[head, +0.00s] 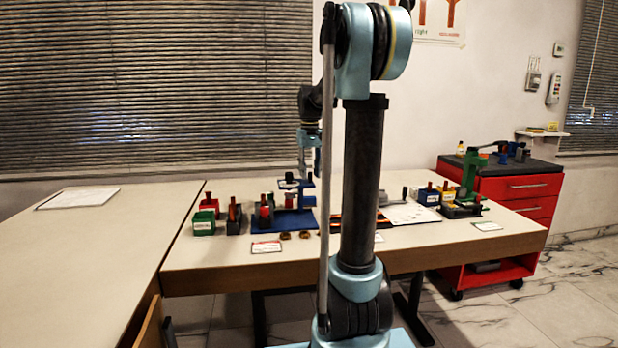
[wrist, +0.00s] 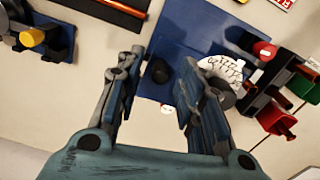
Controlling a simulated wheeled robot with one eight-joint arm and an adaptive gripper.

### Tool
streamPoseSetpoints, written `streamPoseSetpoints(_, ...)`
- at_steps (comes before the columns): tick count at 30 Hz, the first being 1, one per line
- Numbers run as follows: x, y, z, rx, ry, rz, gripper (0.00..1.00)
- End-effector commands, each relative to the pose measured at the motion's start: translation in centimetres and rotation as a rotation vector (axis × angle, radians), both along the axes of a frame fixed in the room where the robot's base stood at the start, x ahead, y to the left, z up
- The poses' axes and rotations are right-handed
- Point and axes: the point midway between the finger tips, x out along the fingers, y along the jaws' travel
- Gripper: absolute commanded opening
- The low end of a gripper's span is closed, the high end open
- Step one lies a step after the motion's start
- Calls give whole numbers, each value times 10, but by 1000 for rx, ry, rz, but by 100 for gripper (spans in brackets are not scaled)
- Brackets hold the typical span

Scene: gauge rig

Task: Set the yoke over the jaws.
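My gripper (wrist: 161,62) is open in the wrist view, its two fingers spread with nothing between them that I can see held. Beyond the fingertips is a blue base plate (wrist: 200,28) with a dark round part (wrist: 160,72) on it. A white lettered dial (wrist: 220,69) shows just right of the right finger, which partly covers the rig. In the head view my gripper (head: 306,160) hangs above the rig on its blue base (head: 290,222). I cannot tell which parts are the yoke and the jaws; they are small or partly hidden.
A green bin (head: 204,224) and a red bin (head: 209,204) stand left of the rig; a red bin (wrist: 277,119) also shows in the wrist view. A white sheet (head: 410,213) lies to the right. A red tool cabinet (head: 522,187) stands beyond the table. The left table is mostly clear.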

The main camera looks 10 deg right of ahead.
Motion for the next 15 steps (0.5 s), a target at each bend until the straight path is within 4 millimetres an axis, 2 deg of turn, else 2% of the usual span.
streamPoseSetpoints(6, 0, 0, -15, 0, 0, 0, 35)
streamPoseSetpoints(15, 0, 0, -17, 0, 0, 0, 35)
